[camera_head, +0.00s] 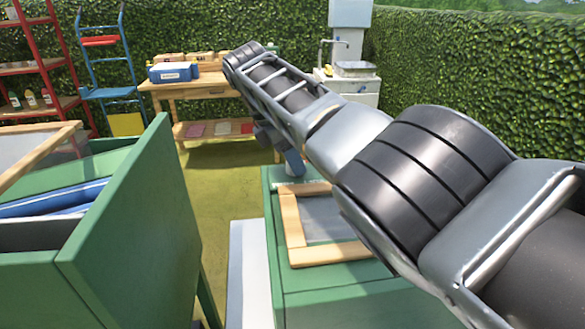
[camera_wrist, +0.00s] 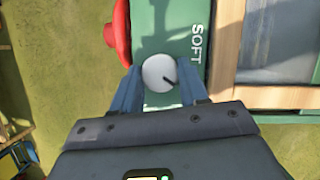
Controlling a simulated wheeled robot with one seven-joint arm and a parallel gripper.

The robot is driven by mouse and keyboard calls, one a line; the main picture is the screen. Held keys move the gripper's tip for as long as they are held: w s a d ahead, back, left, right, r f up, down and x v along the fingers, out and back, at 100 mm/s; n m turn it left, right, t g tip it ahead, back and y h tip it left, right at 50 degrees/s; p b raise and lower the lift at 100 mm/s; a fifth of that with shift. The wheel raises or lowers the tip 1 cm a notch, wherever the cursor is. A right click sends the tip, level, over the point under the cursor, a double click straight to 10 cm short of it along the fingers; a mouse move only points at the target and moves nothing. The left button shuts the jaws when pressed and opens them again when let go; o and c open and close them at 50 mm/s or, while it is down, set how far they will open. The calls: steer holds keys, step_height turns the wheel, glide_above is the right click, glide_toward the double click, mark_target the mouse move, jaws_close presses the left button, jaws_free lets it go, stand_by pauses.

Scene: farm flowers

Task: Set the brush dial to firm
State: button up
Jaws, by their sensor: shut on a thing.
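The brush dial (camera_wrist: 158,72) is a round white knob with a short dark pointer mark, seen in the wrist view on the green top of a cabinet. The mark points to the lower right of the knob. The word SOFT (camera_wrist: 196,42) is printed to the upper right of the dial; no "firm" label shows. My gripper (camera_wrist: 160,88) has its two blue fingers on either side of the knob, shut on it. In the head view my gripper (camera_head: 294,163) is at the far end of the green cabinet (camera_head: 330,285), and the dial is hidden there.
A red rounded part (camera_wrist: 118,32) sits at the cabinet's edge left of the dial. A wood-framed panel (camera_head: 290,225) lies on the cabinet top. A green bin (camera_head: 135,240) stands at the left. A wooden workbench (camera_head: 190,88) stands behind. Grass lies between them.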

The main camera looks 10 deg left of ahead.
steer(key=shift+d+m+g+b, duration=0.1)
steer(key=shift+m+g+b, duration=0.65)
steer(key=shift+b, duration=2.35)
steer(key=o, duration=1.1)
steer(key=shift+m+t, duration=0.35)
steer(key=shift+c, duration=0.2)
steer(key=shift+r, duration=0.2)
steer(key=p+v, duration=0.5)
steer(key=p, duration=0.1)
steer(key=shift+r+p, duration=0.25)
steer(key=shift+p, duration=0.1)
steer(key=shift+s+a+r+p, duration=0.1)
steer(key=shift+a+r+p, duration=0.5)
steer(key=shift+r+p, duration=0.35)
steer(key=shift+f, duration=0.15)
